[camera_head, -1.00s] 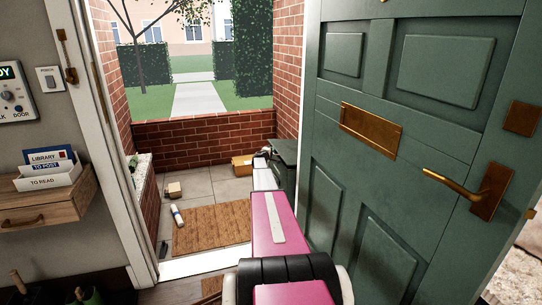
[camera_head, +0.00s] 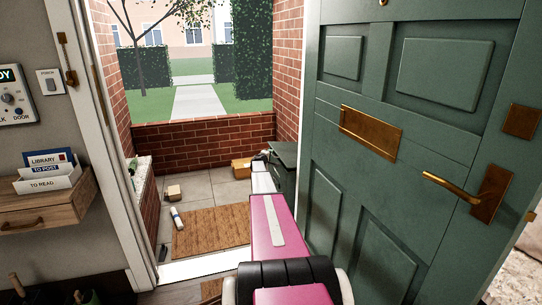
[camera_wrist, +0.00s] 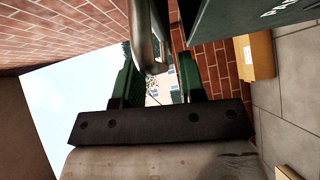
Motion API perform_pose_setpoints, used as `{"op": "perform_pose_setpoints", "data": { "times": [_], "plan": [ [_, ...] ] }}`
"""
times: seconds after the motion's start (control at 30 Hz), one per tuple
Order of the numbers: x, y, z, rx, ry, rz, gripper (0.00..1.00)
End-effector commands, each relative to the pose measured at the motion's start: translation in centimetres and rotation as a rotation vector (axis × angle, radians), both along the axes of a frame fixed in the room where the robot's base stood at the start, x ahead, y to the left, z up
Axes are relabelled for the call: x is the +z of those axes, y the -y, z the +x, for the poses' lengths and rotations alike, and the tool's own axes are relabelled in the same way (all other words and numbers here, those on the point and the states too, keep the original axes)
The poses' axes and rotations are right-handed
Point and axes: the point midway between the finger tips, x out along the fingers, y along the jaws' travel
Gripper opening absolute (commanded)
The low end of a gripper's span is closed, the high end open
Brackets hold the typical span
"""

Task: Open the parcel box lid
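The dark green parcel box (camera_head: 289,158) stands outside on the porch, partly hidden behind the open door and my arm. Its lid looks down in the head view. In the wrist view, part of the box (camera_wrist: 235,14) with white lettering shows at the top right. A curved metal handle (camera_wrist: 145,35) comes down from the top of that view. My gripper (camera_wrist: 157,62) has its two green fingers apart, with the handle's lower bend between or just in front of them; I cannot tell contact. In the head view the gripper is small and mostly hidden beside the box.
The green front door (camera_head: 365,190) stands open at right, close to my arm (camera_head: 268,225). A low brick wall (camera_head: 200,140) closes the porch. A cardboard parcel (camera_head: 241,164), a small box (camera_head: 174,192), a white roll (camera_head: 177,217) and a doormat (camera_head: 210,232) lie on the floor.

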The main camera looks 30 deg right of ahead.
Motion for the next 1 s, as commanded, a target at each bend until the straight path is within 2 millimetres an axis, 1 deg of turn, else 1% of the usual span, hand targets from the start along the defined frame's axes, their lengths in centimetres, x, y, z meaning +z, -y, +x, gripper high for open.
{"op": "perform_pose_setpoints", "data": {
  "times": [0.03, 0.3, 0.43, 0.5, 0.6, 0.8, 0.83, 0.87, 0.9, 0.93, 1.0],
  "plan": [
    [0.1, -0.8, -0.7, 0.001, 0.0, 0.0, 0.37],
    [0.5, -5.1, -3.4, 0.0, 0.0, 0.0, 0.37],
    [0.6, -6.8, -4.4, 0.0, 0.0, 0.0, 0.37],
    [0.6, -7.4, -4.7, 0.0, 0.0, 0.0, 0.37],
    [0.6, -7.7, -4.8, 0.0, 0.0, 0.0, 0.37],
    [0.6, -7.7, -4.8, -0.001, 0.0, 0.0, 0.37],
    [0.6, -7.7, -4.7, -0.001, 0.0, 0.0, 0.3],
    [0.6, -7.7, -4.8, -0.001, -0.001, -0.002, 0.21],
    [0.5, -7.6, -4.7, -0.005, -0.007, -0.007, 0.08],
    [0.4, -7.5, -4.7, -0.009, -0.016, -0.016, 0.0],
    [0.0, -7.2, -4.8, -0.03, -0.055, -0.056, 0.0]
  ]
}}
